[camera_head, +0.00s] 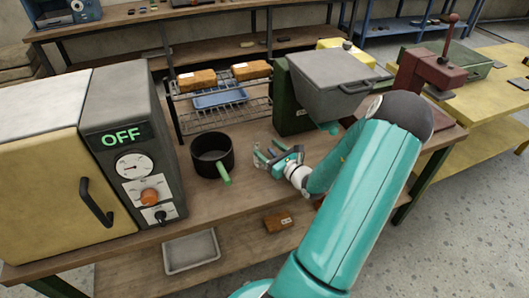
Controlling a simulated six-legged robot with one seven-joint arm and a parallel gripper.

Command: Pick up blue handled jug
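A black round open vessel (212,154) with a light green handle stands upright on the wooden bench. Its handle points toward the front right. I see no jug with a clearly blue handle. My gripper (264,152) is just right of the vessel, low over the bench, with its fingers toward the vessel. The fingers look spread and nothing shows between them. A gap shows between gripper and vessel. My teal arm comes in from the lower right and hides part of the bench.
A grey oven (125,105) marked OFF stands on the left. A wire rack (235,115) with brown blocks and a blue tray (220,98) is behind the vessel. A green machine with a grey hopper (325,85) stands behind my gripper. A metal tray (191,252) lies on the lower shelf.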

